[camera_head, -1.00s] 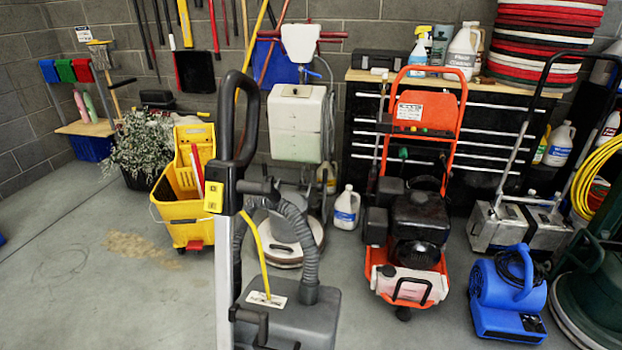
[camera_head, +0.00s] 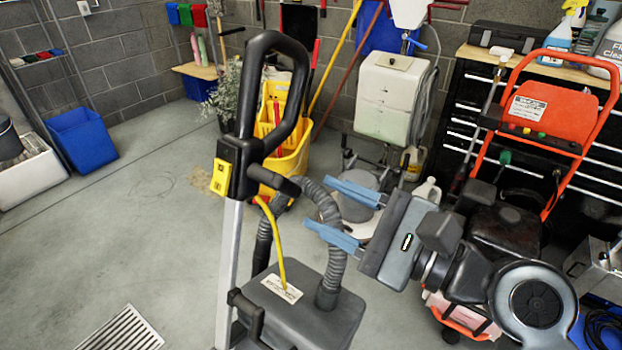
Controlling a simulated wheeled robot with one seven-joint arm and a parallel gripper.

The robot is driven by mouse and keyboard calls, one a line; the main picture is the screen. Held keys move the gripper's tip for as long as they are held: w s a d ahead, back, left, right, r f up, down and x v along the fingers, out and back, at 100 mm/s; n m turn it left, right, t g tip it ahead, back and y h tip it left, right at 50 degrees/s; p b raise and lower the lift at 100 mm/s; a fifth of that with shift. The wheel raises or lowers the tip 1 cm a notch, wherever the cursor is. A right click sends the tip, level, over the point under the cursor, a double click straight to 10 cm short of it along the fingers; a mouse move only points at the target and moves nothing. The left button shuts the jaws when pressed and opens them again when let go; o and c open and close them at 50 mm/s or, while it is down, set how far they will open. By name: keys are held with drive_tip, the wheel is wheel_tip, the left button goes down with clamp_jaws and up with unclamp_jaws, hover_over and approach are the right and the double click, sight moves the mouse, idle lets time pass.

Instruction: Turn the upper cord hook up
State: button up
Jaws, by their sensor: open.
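A floor machine with a black loop handle (camera_head: 272,90) and silver pole (camera_head: 228,265) stands in front of me. The upper cord hook (camera_head: 276,180) appears to be the black arm below the loop, sticking out to the right; its exact turn is hard to tell. A lower black hook (camera_head: 246,308) sits further down the pole. My gripper (camera_head: 318,207) is open and empty, to the right of the upper hook and a little lower in the picture. Its two blue fingers point left towards the pole, apart from the hook in the picture.
A grey ribbed hose (camera_head: 328,215) and yellow cord (camera_head: 272,240) rise from the machine's grey body (camera_head: 305,305) close to my fingers. A yellow mop bucket (camera_head: 290,160) stands behind. An orange-framed machine (camera_head: 545,115) is at right.

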sight(291, 190)
drive_tip(key=x, duration=0.7)
drive_tip(key=shift+w+a+p, duration=0.1)
drive_tip(key=shift+a+p, duration=0.1)
drive_tip(key=shift+p, duration=0.15)
drive_tip(key=shift+c, duration=0.2)
drive_tip(key=shift+f, duration=0.1)
clamp_jaws()
